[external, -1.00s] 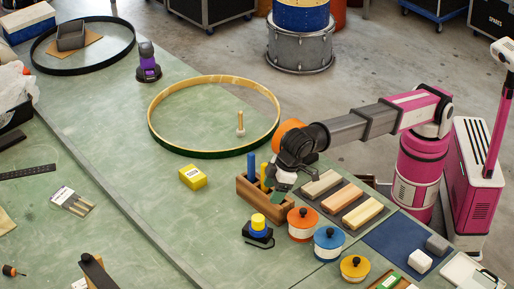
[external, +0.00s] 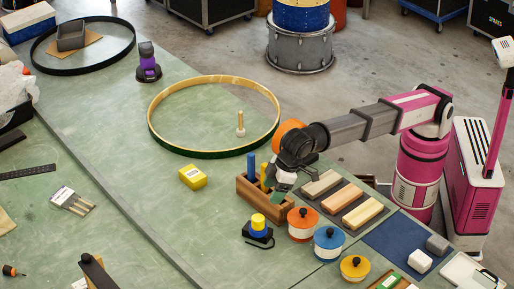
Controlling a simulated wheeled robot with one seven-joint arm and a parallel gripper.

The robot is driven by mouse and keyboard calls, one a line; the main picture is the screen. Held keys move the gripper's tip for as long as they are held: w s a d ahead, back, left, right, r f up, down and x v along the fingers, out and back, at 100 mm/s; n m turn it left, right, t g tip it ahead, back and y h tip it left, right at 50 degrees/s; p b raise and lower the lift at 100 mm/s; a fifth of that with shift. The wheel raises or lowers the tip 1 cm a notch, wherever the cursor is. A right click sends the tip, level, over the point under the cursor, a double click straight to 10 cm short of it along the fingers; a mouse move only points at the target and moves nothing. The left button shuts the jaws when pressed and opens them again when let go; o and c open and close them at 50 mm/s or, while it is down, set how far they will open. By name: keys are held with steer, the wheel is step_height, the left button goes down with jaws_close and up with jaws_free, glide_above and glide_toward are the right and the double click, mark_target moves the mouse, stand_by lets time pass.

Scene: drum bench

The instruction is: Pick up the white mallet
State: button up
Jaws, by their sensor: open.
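A small mallet-like piece with a pale, whitish head and a wooden handle (external: 240,119) stands upright, head down, inside the large wooden hoop (external: 152,106). It is the only thing I see that looks like the white mallet. A blue handle (external: 251,166) and a yellow handle (external: 264,177) stand up from the box beside my gripper.
Wooden blocks on a grey mat (external: 336,189) lie right of the box. Orange (external: 302,225), blue (external: 328,244) and yellow (external: 354,268) lidded pots and a yellow-topped black item (external: 258,231) stand in front. A yellow box (external: 193,176) lies left. The bench left of it is mostly clear.

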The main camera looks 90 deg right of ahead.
steer(key=c, duration=0.3)
steer(key=shift+c, duration=0.2)
